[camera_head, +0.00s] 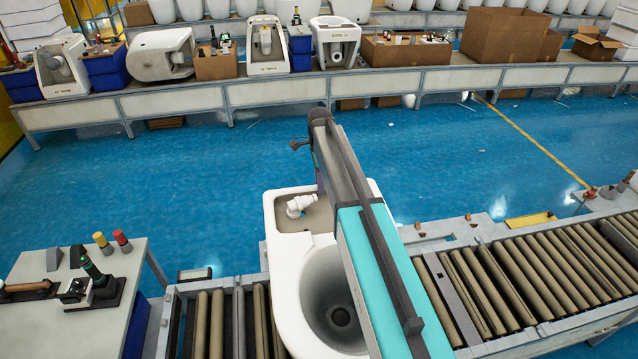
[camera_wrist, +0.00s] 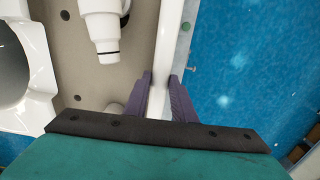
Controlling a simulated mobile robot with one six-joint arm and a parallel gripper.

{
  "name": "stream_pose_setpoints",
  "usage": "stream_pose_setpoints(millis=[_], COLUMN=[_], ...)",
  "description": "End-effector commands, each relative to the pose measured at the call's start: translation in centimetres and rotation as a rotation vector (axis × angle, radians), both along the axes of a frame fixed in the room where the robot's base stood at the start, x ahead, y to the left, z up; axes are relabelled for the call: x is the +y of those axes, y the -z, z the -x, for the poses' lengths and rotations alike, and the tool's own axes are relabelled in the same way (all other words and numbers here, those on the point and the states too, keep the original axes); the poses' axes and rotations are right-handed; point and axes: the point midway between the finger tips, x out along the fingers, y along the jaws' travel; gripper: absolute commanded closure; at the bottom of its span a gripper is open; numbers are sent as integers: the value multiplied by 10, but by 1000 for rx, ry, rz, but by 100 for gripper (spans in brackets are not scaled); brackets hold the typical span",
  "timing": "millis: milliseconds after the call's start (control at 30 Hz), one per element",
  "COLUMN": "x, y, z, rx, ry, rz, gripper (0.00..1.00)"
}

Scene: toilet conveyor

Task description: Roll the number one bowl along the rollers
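A white toilet bowl (camera_head: 285,262), taken as the number one bowl, sits on the roller conveyor (camera_head: 530,268); no number on it is readable. Its open basin faces the camera, and a white plastic fitting (camera_head: 299,205) lies in its rear recess. My arm crosses over its right side and hides part of it. In the wrist view, the purple fingers of my gripper (camera_wrist: 160,88) stand on either side of the bowl's thin white wall (camera_wrist: 166,45). They appear closed against it, with the fitting (camera_wrist: 102,30) to the left.
Bare rollers extend right of the bowl, with a few more to its left (camera_head: 210,325). A workbench (camera_head: 75,290) with tools stands at the left. Across the clear blue floor (camera_head: 230,160), a long bench (camera_head: 280,92) holds several toilets and cardboard boxes.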

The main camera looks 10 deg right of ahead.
Motion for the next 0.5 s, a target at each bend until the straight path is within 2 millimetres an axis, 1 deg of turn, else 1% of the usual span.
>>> stream_pose_setpoints(millis=[167, 267, 367, 500], x=[-1, -7, -21, -45], y=[0, 1, 1, 2], z=[0, 0, 0, 0], rx=[1, 1, 1, 1], ry=[0, 1, 3, 5], rz=[0, 0, 2, 6], gripper=[100, 100, 100, 100])
